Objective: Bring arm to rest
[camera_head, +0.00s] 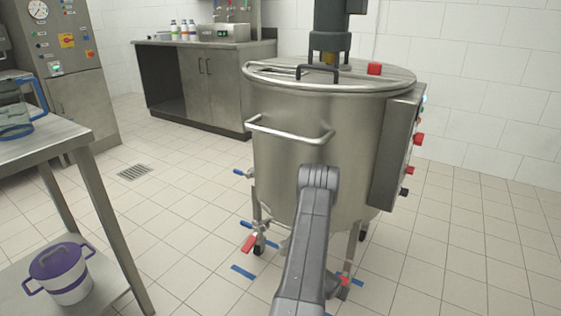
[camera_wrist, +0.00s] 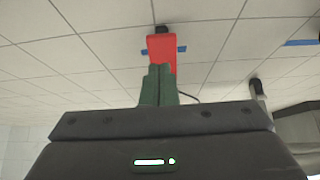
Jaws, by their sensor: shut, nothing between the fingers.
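My arm rises from the bottom middle of the head view to a joint in front of the steel vessel (camera_head: 285,150); the part beyond that joint is hidden. My gripper (camera_wrist: 159,68) shows in the wrist view with its two green fingers shut together, nothing between them. Beyond the fingertips is a red lever-like part (camera_wrist: 161,47) with a dark end, low near the tiled floor. The fingers overlap it in the picture; I cannot tell whether they touch it.
Red caster levers (camera_head: 249,243) and blue floor tape (camera_head: 243,272) lie around the vessel's feet. A steel table (camera_head: 50,146) stands at left, with a purple-lidded pot (camera_head: 70,290) on its lower shelf. A steel counter (camera_head: 215,85) stands behind. Tiled floor at right is clear.

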